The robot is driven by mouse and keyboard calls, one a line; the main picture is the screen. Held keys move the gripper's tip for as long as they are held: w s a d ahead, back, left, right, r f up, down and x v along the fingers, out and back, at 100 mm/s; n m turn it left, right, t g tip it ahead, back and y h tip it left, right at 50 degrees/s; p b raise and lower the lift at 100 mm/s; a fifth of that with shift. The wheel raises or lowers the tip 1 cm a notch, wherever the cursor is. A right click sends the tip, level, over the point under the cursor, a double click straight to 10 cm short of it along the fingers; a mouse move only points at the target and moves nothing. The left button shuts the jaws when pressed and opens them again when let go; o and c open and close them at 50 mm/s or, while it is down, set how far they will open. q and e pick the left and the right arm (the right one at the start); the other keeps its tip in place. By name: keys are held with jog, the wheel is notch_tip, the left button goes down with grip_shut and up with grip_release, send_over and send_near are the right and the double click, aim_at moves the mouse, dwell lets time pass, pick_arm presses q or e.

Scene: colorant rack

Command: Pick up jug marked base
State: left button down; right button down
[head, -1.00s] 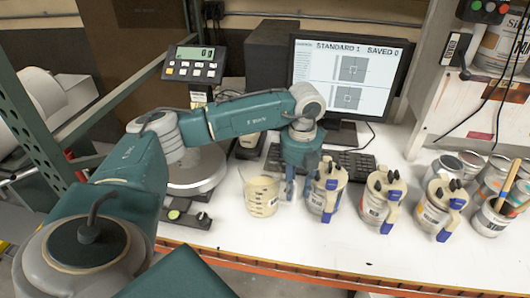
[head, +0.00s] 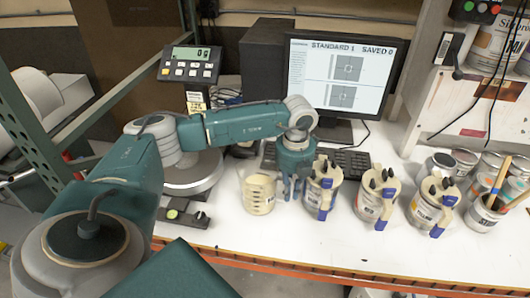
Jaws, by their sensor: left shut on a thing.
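A clear jug (head: 259,196) with cream-coloured contents and side markings is on the white bench, right of the round scale. Its label is too small to read. My left gripper (head: 291,190) points down at the jug's right side and is shut on it, around where its handle would be. The fingers partly hide that side. I cannot tell whether the jug's bottom touches the bench. My right gripper is not in view.
Several colorant canisters with blue handles stand right of the gripper, the nearest canister (head: 322,190) very close to it. The scale pan (head: 192,176) is at left. A keyboard (head: 345,163) and monitor (head: 340,78) stand behind. Open cans (head: 486,215) stand far right.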

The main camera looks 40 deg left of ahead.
pick_arm(q)
jog(key=shift+r, duration=0.15)
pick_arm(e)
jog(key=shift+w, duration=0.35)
